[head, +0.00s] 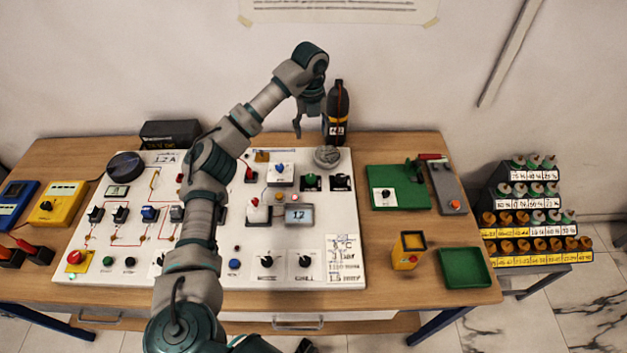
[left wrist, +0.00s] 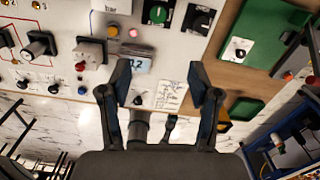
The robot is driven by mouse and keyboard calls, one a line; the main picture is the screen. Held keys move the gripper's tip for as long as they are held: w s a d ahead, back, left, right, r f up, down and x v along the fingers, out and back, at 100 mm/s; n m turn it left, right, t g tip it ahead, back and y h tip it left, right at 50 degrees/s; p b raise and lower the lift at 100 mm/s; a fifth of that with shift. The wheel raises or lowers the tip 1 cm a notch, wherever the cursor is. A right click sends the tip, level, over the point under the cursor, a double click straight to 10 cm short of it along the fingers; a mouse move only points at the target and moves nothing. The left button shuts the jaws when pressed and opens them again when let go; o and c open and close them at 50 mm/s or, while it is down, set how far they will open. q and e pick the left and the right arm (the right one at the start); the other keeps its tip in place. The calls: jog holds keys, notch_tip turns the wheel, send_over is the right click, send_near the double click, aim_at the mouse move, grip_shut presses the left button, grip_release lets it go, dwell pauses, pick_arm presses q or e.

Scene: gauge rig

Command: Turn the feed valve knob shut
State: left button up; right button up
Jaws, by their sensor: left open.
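I cannot read which control is the feed valve knob. Candidates on the white panel (head: 345,215) include a round grey knob (head: 327,157) at its top right edge, a green-based knob (head: 311,182) and a black-based knob (head: 341,182) below it. The last two also show at the top of the left wrist view, green (left wrist: 157,13) and black (left wrist: 201,19). My left gripper (head: 311,122) hangs above the panel's far edge, near the grey knob. Its fingers (left wrist: 160,75) are spread with nothing between them. My right gripper is not seen.
My left arm hides part of the panel. A dark bottle (head: 337,110) stands behind the grey knob. A small display (head: 299,215) and two dial knobs (head: 266,262) are lower on the panel.

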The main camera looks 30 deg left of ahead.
pick_arm(q)
jog(key=b, duration=0.2)
send_over(310, 177)
notch_tip(310, 177, down, 5)
jog(key=f, duration=0.8)
jog(key=shift+w+d+f, duration=0.15)
jog(key=shift+d, duration=0.25)
jog(key=f, duration=0.3)
jog(key=a+f, duration=0.1)
jog(key=f, duration=0.3)
jog(key=shift+a+f+b, duration=0.2)
jog(key=shift+b, duration=0.1)
jog(key=shift+f, duration=0.3)
jog(key=shift+d, duration=0.45)
jog(key=shift+d+r, duration=0.1)
jog(key=shift+c, duration=0.7)
jog(key=c, duration=0.8)
jog(key=shift+c, duration=1.1)
jog(key=shift+a, duration=0.3)
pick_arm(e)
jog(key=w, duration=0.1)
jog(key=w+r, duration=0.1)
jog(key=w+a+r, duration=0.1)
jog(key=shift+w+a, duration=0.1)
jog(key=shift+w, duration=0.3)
